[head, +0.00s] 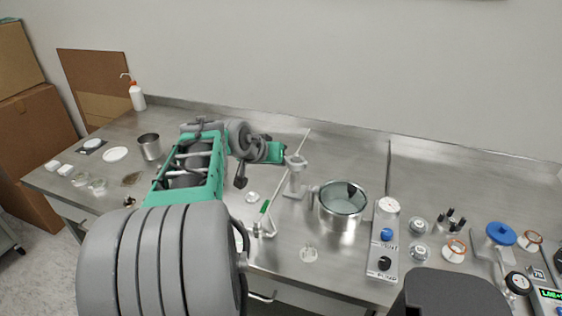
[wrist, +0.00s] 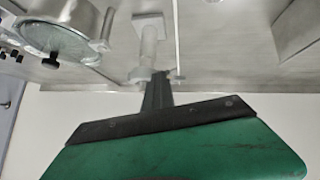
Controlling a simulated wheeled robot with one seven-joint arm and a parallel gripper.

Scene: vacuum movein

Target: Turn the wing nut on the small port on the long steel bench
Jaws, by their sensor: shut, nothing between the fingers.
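The small port (head: 296,165) is a pale grey post with a flanged top, standing upright on the long steel bench (head: 330,148). It also shows in the wrist view (wrist: 149,45), seen upside down, with its flange close to my fingertips. The wing nut is too small to make out clearly; a small piece juts from the flange's right side in the wrist view. My gripper (head: 286,152) is just left of the port's top in the head view. In the wrist view my gripper (wrist: 160,76) has its dark fingers together, empty, overlapping the flange's edge; I cannot tell whether they touch it.
A round glass-topped steel chamber (head: 341,208) stands right of the port. A green-handled valve (head: 265,218) is at the front left. The pump control box (head: 385,250) and a blue-capped part (head: 500,234) stand further right.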

